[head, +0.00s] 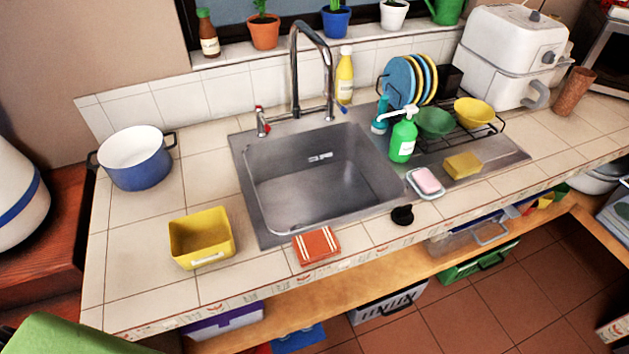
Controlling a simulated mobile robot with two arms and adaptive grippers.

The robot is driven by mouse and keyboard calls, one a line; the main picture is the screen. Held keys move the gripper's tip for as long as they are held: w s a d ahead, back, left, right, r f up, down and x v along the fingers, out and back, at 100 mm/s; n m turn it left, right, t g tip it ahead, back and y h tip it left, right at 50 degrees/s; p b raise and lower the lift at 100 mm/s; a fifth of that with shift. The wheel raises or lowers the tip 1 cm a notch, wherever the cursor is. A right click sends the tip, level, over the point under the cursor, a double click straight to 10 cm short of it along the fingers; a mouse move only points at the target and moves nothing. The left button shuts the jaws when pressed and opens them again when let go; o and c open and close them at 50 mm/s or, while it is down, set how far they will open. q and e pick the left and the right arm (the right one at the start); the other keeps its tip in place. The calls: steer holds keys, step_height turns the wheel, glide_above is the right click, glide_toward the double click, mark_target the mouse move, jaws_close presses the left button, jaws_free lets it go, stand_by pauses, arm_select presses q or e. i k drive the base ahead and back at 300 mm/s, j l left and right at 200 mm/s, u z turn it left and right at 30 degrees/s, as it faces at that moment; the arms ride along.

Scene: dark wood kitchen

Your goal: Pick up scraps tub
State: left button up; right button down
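A yellow open-topped tub (202,239), likely the scraps tub, stands upright on the tiled counter (130,278), left of the sink and close to the front edge. A pale handle or label shows on its front wall. Its inside looks empty from here. Neither of my grippers shows in the head view, so nothing is seen touching the tub.
A blue pot (140,170) stands behind the tub. An orange folded cloth (317,246) lies to its right, in front of the steel sink (315,180). A black stopper (402,215), soap (427,180) and sponge (462,166) lie further right. Bare tiles surround the tub.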

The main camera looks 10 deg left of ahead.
mark_target(206, 237)
steer(key=u, duration=1.3)
steer(key=k+j, duration=0.1)
steer(key=j, duration=0.15)
steer(key=z, duration=0.05)
